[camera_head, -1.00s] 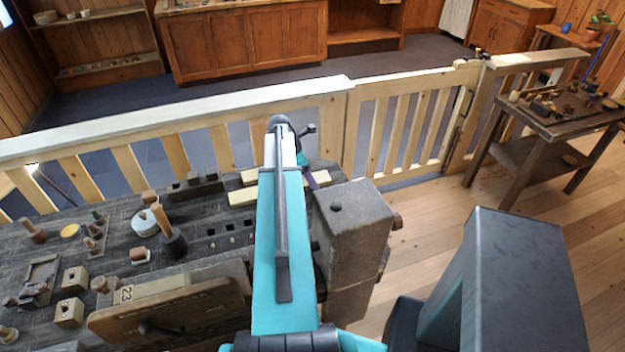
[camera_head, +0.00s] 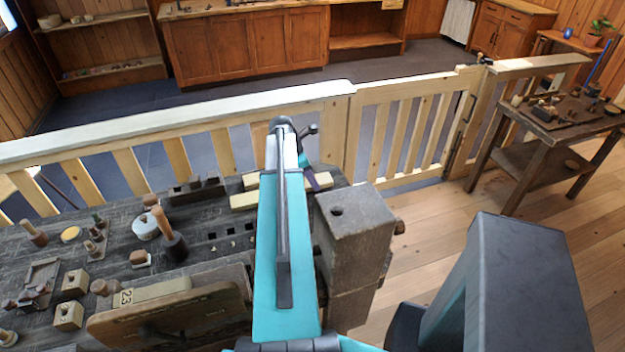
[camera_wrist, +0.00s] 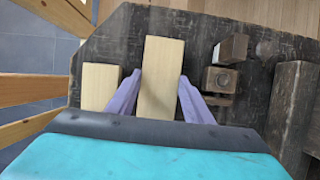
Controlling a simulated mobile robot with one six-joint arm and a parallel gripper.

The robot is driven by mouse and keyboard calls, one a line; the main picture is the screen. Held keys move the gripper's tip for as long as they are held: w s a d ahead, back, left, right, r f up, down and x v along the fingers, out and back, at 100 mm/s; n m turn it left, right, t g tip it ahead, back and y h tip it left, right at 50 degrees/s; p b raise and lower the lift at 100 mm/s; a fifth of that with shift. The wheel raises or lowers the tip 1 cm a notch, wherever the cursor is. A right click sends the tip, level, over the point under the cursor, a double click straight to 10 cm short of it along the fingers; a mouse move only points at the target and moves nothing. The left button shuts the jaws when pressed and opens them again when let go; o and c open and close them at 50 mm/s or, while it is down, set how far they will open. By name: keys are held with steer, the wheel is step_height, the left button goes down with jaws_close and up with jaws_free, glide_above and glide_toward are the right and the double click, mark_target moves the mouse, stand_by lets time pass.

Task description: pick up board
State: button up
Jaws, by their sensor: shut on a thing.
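A pale wooden board (camera_wrist: 162,92) lies between the two purple fingers of my gripper (camera_wrist: 161,76) in the wrist view. The fingers are shut on its long sides. A second, similar pale board (camera_wrist: 99,86) lies just left of the left finger in the wrist view, apart from the held one. It also shows behind it in the head view (camera_head: 250,182). I cannot tell whether the held board is clear of the dark workbench (camera_wrist: 115,45).
A grey block-like vise (camera_head: 352,225) stands at the bench's right end. A mallet (camera_head: 170,238), a round white tin (camera_head: 145,226) and small wooden blocks crowd the left. A pale wooden fence (camera_head: 190,116) runs behind the bench. A side table (camera_head: 545,135) stands at right.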

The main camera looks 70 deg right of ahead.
step_height(320, 180, up, 2)
steer(key=shift+r+b, duration=0.1)
steer(key=shift+b, duration=0.4)
steer(key=a+b, duration=0.1)
steer(key=a, duration=0.3)
steer(key=s+a+r+b, duration=0.1)
steer(key=a, duration=0.4)
steer(key=s+a+b, duration=0.1)
steer(key=a, duration=0.4)
steer(key=shift+s+r+b, duration=0.15)
steer(key=shift+s+b, duration=0.1)
steer(key=shift+b, duration=0.15)
steer(key=shift+a+r, duration=0.2)
steer(key=shift+a, duration=0.5)
steer(key=shift+d, duration=0.1)
